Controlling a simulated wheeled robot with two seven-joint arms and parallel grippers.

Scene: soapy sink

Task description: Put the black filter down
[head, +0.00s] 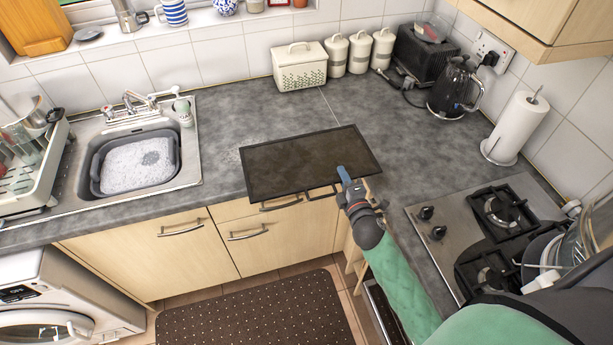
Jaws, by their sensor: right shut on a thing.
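The black filter (308,162) is a flat, dark rectangular panel over the grey worktop near its front edge, left of the hob. Its front edge reaches to about the worktop's front edge. My right gripper (343,177) is at the filter's front right edge, shut on it. The fingers are small in view and partly hidden by the wrist. I cannot tell whether the filter touches the worktop or is held a little above it. My left gripper is not in view.
A sink (140,165) with a grey basin of suds is at the left. A gas hob (485,235) is at the right. A bread bin (300,68), canisters, a toaster (425,55), a kettle (455,88) and a paper roll (515,128) stand along the back. The worktop (225,120) between is clear.

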